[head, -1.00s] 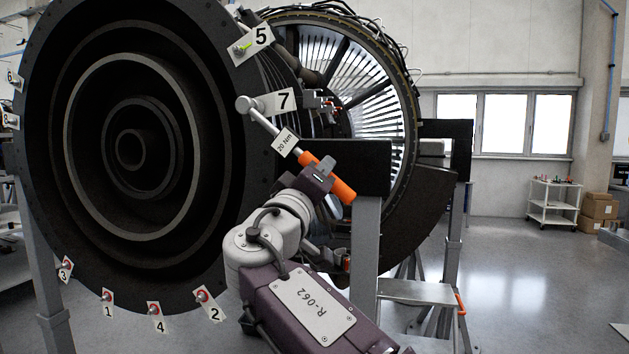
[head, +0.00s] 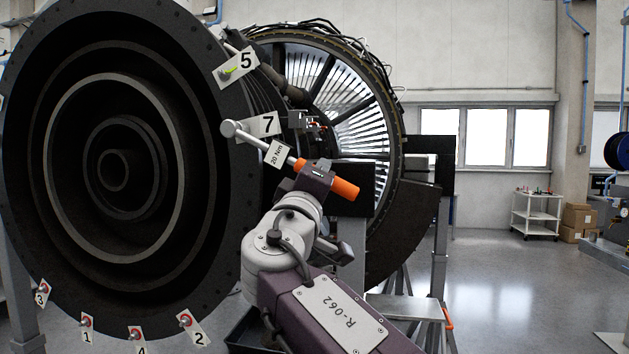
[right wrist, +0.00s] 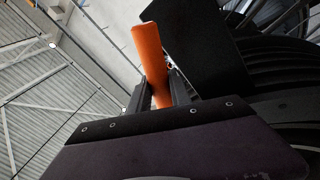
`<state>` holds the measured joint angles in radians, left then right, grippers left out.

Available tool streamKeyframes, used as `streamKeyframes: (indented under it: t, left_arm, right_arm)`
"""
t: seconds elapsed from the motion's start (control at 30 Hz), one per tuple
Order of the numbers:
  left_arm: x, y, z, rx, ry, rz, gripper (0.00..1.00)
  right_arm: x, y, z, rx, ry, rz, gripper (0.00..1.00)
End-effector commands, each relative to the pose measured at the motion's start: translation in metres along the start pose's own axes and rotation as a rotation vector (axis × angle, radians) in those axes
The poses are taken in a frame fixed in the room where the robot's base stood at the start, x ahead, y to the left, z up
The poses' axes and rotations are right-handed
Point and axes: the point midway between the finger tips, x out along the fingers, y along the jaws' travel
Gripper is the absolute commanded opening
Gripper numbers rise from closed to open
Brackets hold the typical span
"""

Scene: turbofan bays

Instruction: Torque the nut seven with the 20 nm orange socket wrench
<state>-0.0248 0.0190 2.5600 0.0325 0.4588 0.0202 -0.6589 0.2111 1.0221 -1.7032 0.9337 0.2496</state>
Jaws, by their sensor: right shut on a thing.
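The 20 Nm orange socket wrench (head: 262,147) is in my right gripper (head: 318,177), which is shut on its orange handle. The handle also shows between the fingers in the right wrist view (right wrist: 150,55). The wrench slants up to the left, and its round head lies at the number 7 tag (head: 264,125) on the dark flange rim. Nut seven itself is hidden behind the wrench head, and I cannot tell whether the socket sits on it. My left gripper is not in view.
The large dark ring (head: 225,190) of the turbofan fills the left. Tag 5 (head: 236,66) with its nut is above; tags 1, 2, 3 and 4 are along the lower rim. A grey stand (head: 352,240) is beside my right arm. Open floor lies at right near a white cart (head: 536,214).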

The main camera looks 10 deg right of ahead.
Motion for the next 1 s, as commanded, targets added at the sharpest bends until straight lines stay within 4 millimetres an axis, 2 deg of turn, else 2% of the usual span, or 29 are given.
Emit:
streamKeyframes:
  t: [0.17,0.4,1.0]
  left_arm:
    - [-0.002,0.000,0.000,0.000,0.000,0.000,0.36]
    - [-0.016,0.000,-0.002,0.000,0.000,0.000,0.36]
    - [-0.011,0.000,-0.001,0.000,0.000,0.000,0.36]
  right_arm:
    - [0.001,0.004,0.000,-0.010,0.003,0.001,0.00]
    - [0.006,0.023,-0.001,-0.093,0.027,-0.010,0.00]
    - [0.005,0.022,0.000,-0.108,0.032,-0.011,0.00]
